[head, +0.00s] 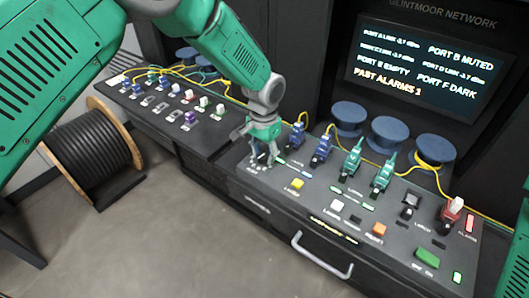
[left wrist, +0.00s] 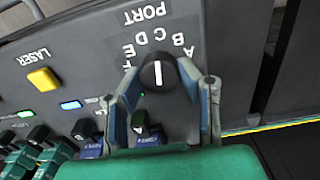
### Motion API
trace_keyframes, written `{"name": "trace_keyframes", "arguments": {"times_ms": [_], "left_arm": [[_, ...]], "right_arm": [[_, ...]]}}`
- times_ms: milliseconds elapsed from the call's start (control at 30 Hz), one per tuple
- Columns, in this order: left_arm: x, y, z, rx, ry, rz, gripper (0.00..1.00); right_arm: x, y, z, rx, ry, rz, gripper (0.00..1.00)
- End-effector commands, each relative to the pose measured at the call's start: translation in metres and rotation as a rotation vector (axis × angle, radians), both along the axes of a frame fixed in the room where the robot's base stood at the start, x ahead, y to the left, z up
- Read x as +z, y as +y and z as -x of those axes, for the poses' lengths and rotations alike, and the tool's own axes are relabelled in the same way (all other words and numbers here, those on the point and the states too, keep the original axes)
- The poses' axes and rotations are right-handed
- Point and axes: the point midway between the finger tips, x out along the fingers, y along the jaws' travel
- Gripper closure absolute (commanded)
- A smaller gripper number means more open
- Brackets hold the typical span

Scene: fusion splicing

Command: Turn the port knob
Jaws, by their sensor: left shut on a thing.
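The port knob (left wrist: 158,74) is a round black dial with a white pointer line. It shows in the left wrist view on a dark panel, with the letters A to F in an arc beside it and the word PORT beyond. My left gripper (left wrist: 165,92) has one finger on each side of the knob and is shut on it. In the head view my left gripper (head: 262,155) reaches down to the left end of the console, and its fingers hide the knob there. My right gripper is not in view; only a green arm part shows at the right edge.
A yellow laser button (head: 293,184) sits right of the knob. Blue connectors (head: 321,149) and green connectors (head: 351,160) stand on the console (head: 290,215). A screen (head: 425,65) reads "PORT B MUTED". A cable spool (head: 90,150) stands on the floor at left.

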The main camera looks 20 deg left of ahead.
Motion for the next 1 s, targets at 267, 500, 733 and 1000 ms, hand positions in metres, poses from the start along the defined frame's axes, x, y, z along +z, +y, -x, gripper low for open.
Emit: {"name": "trace_keyframes", "arguments": {"times_ms": [267,500,733,1000], "left_arm": [[-0.0020,0.0009,0.0049,-0.256,0.015,-0.001,0.99],[-0.0021,0.0016,0.0045,-0.443,0.014,0.000,0.99],[-0.0023,0.0030,0.0040,-0.563,0.013,-0.002,0.99],[-0.0024,0.0044,0.0033,-0.624,0.012,-0.002,0.99]], "right_arm": [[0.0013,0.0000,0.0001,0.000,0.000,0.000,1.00],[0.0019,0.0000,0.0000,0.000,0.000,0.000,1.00],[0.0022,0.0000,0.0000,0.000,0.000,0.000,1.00],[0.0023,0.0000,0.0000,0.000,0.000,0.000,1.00]]}}
